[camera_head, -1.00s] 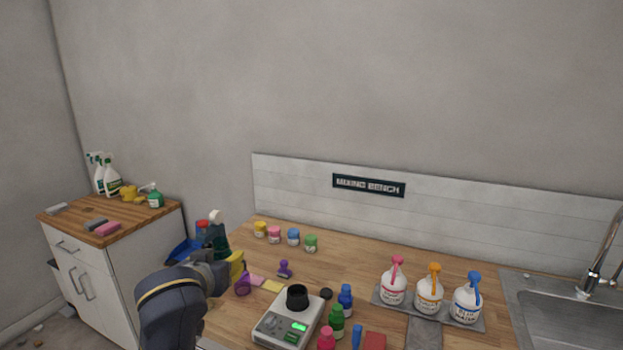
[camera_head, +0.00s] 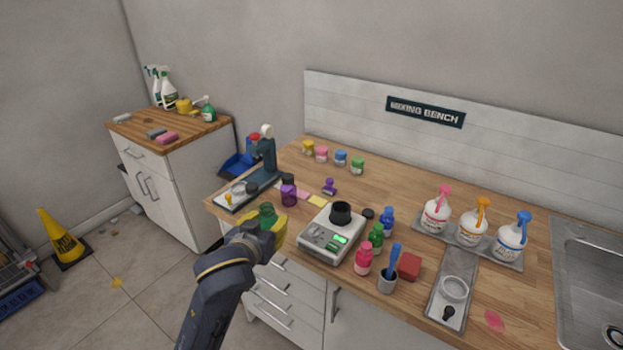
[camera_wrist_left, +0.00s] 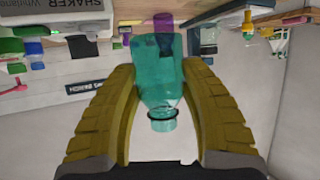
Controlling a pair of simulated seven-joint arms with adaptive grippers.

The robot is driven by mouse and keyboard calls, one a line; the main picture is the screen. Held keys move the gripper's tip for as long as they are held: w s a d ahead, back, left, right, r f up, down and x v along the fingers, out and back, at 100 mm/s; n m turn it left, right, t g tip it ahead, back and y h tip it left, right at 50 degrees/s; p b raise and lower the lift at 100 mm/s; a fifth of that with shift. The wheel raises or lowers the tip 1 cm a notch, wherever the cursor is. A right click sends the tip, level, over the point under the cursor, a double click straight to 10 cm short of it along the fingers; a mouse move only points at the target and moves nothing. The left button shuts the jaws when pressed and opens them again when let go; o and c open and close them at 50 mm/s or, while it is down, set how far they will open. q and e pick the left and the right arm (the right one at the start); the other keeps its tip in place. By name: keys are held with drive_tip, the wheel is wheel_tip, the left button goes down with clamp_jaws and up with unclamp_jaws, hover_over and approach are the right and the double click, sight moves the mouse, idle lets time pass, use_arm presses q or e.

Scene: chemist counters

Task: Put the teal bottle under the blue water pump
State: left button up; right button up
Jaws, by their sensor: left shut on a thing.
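My left gripper (camera_head: 264,228) is at the front left edge of the wooden bench, its yellow fingers shut on the teal bottle (camera_head: 267,212). In the left wrist view, which is upside down, the clear teal bottle (camera_wrist_left: 157,68) sits between both fingers (camera_wrist_left: 160,115), neck toward the picture's bottom, so it is roughly upright. I cannot tell its exact height over the bench. The blue water pump (camera_head: 511,241), a white bottle with a blue pump head, stands at the right end of a row of three pumps, far right of the gripper. My right gripper is not in view.
A purple bottle (camera_head: 288,196) is close behind. A sink (camera_head: 592,270) is far right.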

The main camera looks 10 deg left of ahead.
use_arm(q)
drive_tip(key=w+d+r+m+g+h, duration=0.1)
drive_tip(key=w+r+m+g+h, duration=0.1)
drive_tip(key=w+r+m+h, duration=0.5)
drive_tip(key=w+r, duration=0.3)
drive_tip(key=r, duration=0.2)
drive_tip(key=shift+r+g+h, duration=0.2)
drive_tip(key=shift+g+h, duration=0.1)
drive_tip(key=shift+h, duration=0.1)
wheel_tip(320, 180, down, 20)
drive_tip(key=shift+r, duration=0.15)
idle(0.8)
drive_tip(key=o, duration=1)
